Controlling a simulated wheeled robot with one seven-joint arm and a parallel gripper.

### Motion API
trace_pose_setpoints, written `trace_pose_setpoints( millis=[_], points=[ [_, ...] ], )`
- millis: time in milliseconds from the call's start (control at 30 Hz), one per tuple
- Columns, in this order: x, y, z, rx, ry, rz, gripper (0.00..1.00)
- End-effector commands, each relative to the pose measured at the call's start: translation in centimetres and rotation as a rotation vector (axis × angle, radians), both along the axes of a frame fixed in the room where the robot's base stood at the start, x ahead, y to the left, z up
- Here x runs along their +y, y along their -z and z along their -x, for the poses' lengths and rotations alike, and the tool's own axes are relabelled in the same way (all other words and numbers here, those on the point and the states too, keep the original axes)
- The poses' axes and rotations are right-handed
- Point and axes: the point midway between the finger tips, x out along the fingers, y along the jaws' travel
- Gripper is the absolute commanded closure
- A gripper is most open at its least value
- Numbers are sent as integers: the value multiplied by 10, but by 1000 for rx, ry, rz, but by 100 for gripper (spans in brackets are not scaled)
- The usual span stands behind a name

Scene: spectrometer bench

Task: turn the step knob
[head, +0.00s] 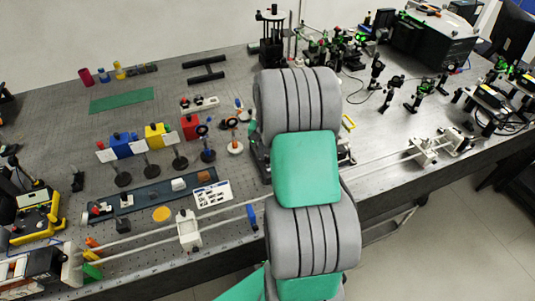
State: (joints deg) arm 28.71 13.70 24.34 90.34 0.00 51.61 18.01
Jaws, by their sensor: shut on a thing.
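My arm, with grey ribbed sleeves and green links, reaches up over the middle of the bench (215,217) in the head view. My gripper is not seen; the arm covers the spot where it would be. I cannot make out the step knob; it may be behind the arm. Small dark and metal parts (260,168) show at the left edge of the arm, but I cannot tell what they belong to.
A white carrier (188,230) sits on the long rails along the front edge. Red (190,127), yellow (155,135) and blue (121,145) blocks stand left of the arm. Optics mounts and a dark box (432,40) fill the back right. A green mat (122,100) lies at the back left.

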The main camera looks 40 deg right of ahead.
Motion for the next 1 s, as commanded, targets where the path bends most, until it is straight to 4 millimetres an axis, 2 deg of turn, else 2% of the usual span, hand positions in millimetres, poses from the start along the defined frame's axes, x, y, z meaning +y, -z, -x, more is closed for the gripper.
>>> trace_pose_setpoints(
  millis=[267,467,1000],
  points=[
    [0,0,0,-1,-20,1,100],
    [0,1,0,-1,-97,1,100],
    [0,2,0,-1,-527,1,100]
  ],
)
